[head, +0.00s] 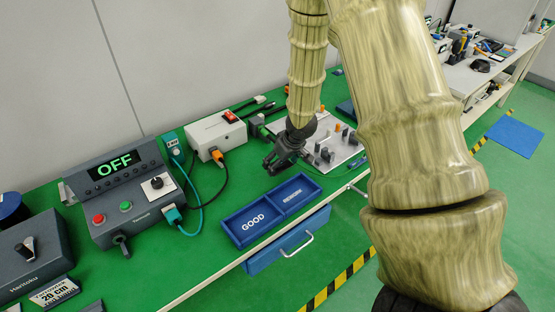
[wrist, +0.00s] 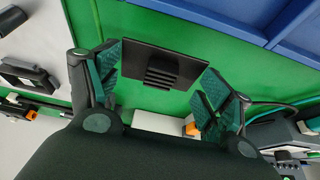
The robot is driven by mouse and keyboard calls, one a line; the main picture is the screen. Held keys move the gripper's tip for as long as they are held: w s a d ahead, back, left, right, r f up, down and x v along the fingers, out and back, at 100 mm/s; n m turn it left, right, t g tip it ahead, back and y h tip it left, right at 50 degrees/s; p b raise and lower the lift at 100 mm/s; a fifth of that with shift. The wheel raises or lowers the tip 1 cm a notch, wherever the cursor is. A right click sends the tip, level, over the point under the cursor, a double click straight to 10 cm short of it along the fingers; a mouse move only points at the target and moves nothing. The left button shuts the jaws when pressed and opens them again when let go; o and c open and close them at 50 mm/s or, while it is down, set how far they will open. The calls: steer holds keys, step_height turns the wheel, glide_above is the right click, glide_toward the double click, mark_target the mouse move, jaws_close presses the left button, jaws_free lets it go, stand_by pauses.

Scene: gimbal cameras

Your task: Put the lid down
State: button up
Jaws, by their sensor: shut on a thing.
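My gripper (head: 281,160) is above the green bench (head: 190,268), behind the blue tray and near the front of the panel with connectors. In the wrist view my gripper (wrist: 164,74) is shut on the lid (wrist: 165,57), a dark, flat, rectangular piece with several raised ridges. The two teal-padded fingers are at its left and right edges. Green bench top shows beyond the lid. In the head view I cannot tell the lid apart from the dark gripper.
A blue tray (head: 234,222) has GOOD and REWORK compartments. A control box (head: 120,215) reading OFF stands left. A white box (head: 215,134) with a red switch and cables is behind. A panel (head: 335,148) with connectors lies right. Bare bench shows around the tray.

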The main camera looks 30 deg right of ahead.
mark_target(287, 167)
steer(key=w, duration=0.1)
steer(key=w+d, duration=0.1)
steer(key=w+p, duration=0.1)
steer(key=shift+w+d+f, duration=0.15)
steer(key=shift+w+f, duration=0.1)
steer(key=shift+f, duration=1.7)
steer(key=shift+f, duration=0.1)
steer(key=o, duration=1)
steer(key=shift+p+v, duration=0.45)
steer(key=shift+v, duration=5.65)
